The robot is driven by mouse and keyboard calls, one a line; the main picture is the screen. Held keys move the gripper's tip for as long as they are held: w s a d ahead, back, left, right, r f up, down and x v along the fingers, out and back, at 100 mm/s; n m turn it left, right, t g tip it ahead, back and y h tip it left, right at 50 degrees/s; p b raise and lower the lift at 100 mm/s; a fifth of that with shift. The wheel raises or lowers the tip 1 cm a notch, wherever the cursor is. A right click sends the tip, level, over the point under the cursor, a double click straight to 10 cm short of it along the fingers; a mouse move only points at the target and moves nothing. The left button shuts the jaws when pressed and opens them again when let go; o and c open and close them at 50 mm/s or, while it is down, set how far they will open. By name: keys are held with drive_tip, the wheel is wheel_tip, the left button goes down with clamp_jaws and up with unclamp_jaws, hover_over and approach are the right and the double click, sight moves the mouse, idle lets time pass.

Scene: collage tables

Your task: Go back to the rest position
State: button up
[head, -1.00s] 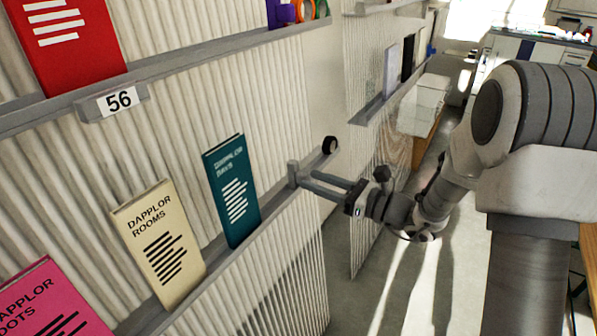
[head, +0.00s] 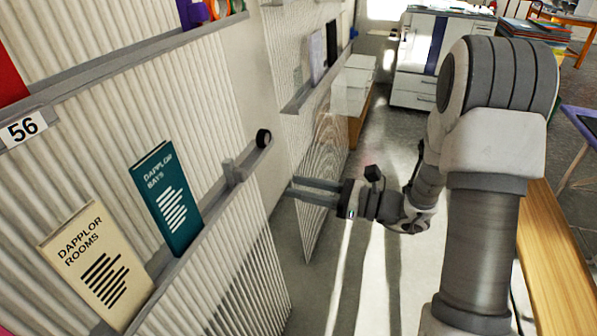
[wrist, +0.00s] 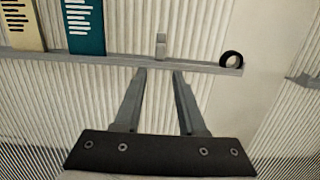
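My gripper (head: 316,191) is at the end of my arm, to the right of the shelf end and apart from it in the head view. In the wrist view my gripper (wrist: 160,72) shows two grey fingers with a clear gap and nothing between them, so it is open and empty. The shelf ledge (wrist: 105,60) lies just beyond the fingertips. A small black roll (head: 263,138) sits at the ledge's right end; it also shows in the wrist view (wrist: 231,59).
A teal book (head: 165,200) and a cream book (head: 97,268) lean on the ledge (head: 190,255). A second slatted panel (head: 325,150) stands beyond my gripper. A wooden table (head: 555,262) is at the right. Open floor (head: 375,275) lies below my arm.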

drive_tip(key=s+a+r+n+g+h, duration=0.2)
drive_tip(key=s+n+g, duration=0.25)
drive_tip(key=s, duration=0.25)
drive_tip(key=s+a+r+n+g+h, duration=0.2)
drive_tip(key=s+n+g, duration=0.1)
drive_tip(key=s+n, duration=0.3)
drive_tip(key=s+d+r+n+t+h, duration=0.1)
drive_tip(key=s+d+n+t+h, duration=0.1)
drive_tip(key=s+d+n+h, duration=0.65)
drive_tip(key=d+r+n+t+h, duration=0.3)
drive_tip(key=d+r+t+h, duration=0.1)
drive_tip(key=d, duration=0.1)
wheel_tip(320, 180, up, 17)
drive_tip(key=p, duration=1.7)
drive_tip(key=shift+s+r, duration=0.2)
drive_tip(key=shift+s, duration=0.05)
